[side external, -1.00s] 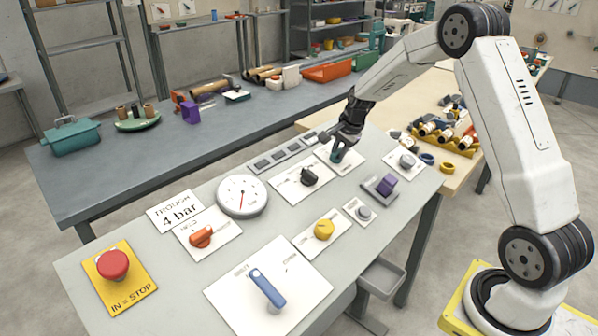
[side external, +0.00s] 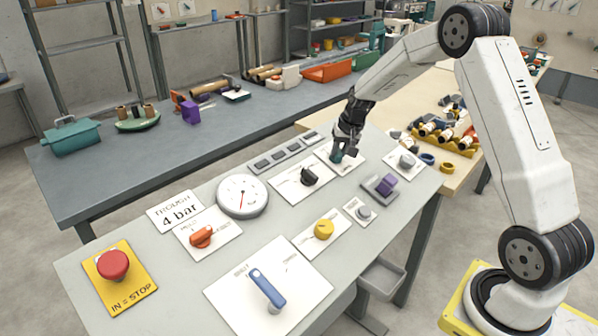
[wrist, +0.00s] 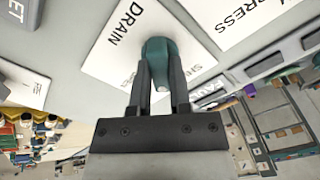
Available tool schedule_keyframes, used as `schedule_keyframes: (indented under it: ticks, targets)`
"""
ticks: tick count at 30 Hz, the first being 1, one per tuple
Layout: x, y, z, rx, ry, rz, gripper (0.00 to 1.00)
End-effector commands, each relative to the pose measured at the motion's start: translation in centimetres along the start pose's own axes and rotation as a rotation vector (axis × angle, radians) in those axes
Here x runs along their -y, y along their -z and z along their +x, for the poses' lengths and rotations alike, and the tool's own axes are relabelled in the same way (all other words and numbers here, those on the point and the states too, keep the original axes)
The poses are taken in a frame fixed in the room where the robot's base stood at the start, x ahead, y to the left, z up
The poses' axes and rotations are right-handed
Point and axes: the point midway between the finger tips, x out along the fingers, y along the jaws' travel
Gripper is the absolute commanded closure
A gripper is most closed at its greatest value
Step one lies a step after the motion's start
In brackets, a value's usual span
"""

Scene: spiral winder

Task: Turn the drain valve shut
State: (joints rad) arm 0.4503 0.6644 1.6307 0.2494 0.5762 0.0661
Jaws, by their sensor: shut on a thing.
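The drain valve (wrist: 157,52) is a teal knob on a white plate marked DRAIN (wrist: 120,35) in the wrist view. In the side view the valve (side external: 337,156) stands at the far right part of the grey panel, mostly covered by my gripper. My gripper (side external: 342,150) points down over it. In the wrist view both fingers of my gripper (wrist: 160,85) are closed on the two sides of the teal knob. The plate's smaller lettering is partly hidden by the fingers, so I cannot tell the valve's exact setting.
A black knob (side external: 309,176) is just left of the valve, and a purple switch (side external: 386,184) and grey knob (side external: 407,161) are to its right. A gauge (side external: 242,196), a blue lever (side external: 268,288) and a red stop button (side external: 113,264) are farther off.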

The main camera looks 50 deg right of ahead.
Motion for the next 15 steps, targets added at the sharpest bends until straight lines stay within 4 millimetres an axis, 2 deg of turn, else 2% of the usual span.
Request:
schedule_keyframes:
  ticks: [15]
  targets:
    - [0.01,0.03,-0.07,0.0,0.0,-0.478,1.0]
